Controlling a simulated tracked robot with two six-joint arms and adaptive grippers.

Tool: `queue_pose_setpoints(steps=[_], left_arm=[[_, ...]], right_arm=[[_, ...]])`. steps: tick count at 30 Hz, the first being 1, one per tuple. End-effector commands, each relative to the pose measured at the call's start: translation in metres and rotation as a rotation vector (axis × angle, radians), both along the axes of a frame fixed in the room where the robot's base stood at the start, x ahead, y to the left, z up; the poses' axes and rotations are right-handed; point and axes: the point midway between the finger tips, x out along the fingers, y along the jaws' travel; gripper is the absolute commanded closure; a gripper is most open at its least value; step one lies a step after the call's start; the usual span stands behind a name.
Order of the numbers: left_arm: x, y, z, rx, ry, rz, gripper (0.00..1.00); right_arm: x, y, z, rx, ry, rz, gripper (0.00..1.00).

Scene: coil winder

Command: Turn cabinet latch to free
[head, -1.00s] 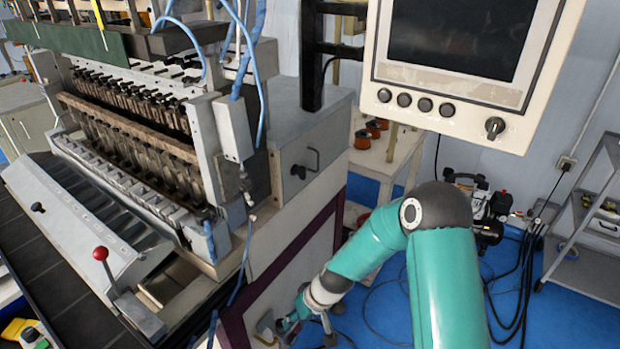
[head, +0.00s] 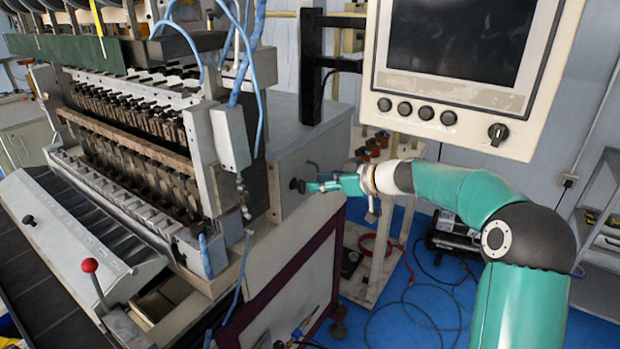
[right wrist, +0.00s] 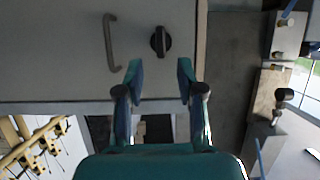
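The cabinet latch is a round black turn knob with a raised grip bar. It shows on the grey cabinet's side panel in the right wrist view (right wrist: 160,41) and, partly, in the head view (head: 297,185). In the wrist view its grip bar stands upright in the picture. My right gripper (head: 316,184) reaches the panel from the right. In the wrist view its two fingers (right wrist: 159,78) are apart with nothing between them, and the latch lies just beyond the tips, roughly centred on the gap. No contact is visible. My left gripper is not in view.
A bent bar handle (right wrist: 111,42) sits on the same panel beside the latch. A control screen box (head: 455,65) hangs above my right arm. The coil winder (head: 130,150) fills the left. Cables lie on the blue floor (head: 400,315).

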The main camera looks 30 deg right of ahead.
Motion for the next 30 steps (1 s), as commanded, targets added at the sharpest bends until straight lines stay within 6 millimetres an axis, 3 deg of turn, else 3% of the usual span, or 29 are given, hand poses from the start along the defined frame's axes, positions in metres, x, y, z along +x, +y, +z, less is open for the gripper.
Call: queue_pose_setpoints(steps=[3,9,21,28,30], left_arm=[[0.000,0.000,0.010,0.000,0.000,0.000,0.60],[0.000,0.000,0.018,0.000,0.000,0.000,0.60],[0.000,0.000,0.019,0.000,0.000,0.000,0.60],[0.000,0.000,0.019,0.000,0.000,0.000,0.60],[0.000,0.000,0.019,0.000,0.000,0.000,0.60]], right_arm=[[0.020,0.009,-0.007,0.002,0.002,0.002,0.62],[0.041,0.017,-0.017,0.001,0.002,-0.001,0.62],[0.047,0.019,-0.022,0.000,0.001,-0.001,0.62],[0.047,0.019,-0.022,0.001,0.001,-0.003,0.99],[0.047,0.019,-0.022,0.000,0.001,-0.004,1.00]])
